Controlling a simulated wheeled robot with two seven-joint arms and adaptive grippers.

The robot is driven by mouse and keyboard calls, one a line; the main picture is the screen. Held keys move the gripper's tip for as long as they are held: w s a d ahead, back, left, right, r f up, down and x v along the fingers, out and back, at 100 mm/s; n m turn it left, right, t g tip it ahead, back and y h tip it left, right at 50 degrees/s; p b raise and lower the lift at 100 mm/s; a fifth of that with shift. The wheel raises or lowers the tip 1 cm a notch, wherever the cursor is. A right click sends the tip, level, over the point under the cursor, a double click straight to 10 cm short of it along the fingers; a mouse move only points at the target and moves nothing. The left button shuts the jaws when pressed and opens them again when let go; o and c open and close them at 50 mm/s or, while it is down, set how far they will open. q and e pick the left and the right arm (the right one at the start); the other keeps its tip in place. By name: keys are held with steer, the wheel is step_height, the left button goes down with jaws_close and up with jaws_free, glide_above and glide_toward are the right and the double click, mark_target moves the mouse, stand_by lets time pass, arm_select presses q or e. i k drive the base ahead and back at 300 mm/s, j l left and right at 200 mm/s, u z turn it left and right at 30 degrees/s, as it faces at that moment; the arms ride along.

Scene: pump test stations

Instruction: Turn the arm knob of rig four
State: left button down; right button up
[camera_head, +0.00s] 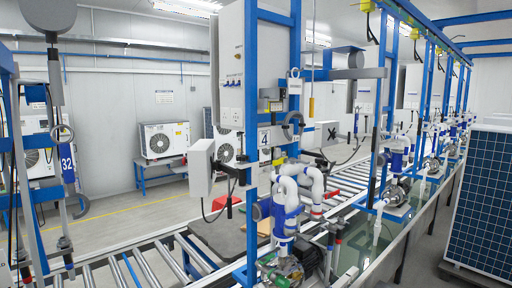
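Rig four (251,95) is a blue upright frame with a white cabinet, standing near the middle of the head view. A white plate with a black "4" (264,137) marks it. A white box (201,167) hangs out to its left on a short black jointed arm (228,171). A knob on this arm is too small to make out clearly. A grey curved part (292,126) sits on the frame right of the number plate. I cannot tell whether it turns. Neither of my grippers can be made out in this view.
A roller conveyor (150,262) runs along the front left. White pipes (313,178) and a pump (301,262) stand low at rig four. Another blue frame with a "32" label (67,164) stands close at left.

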mark_target(242, 158)
steer(key=i+l+u, duration=0.1)
steer(key=i+l, duration=0.75)
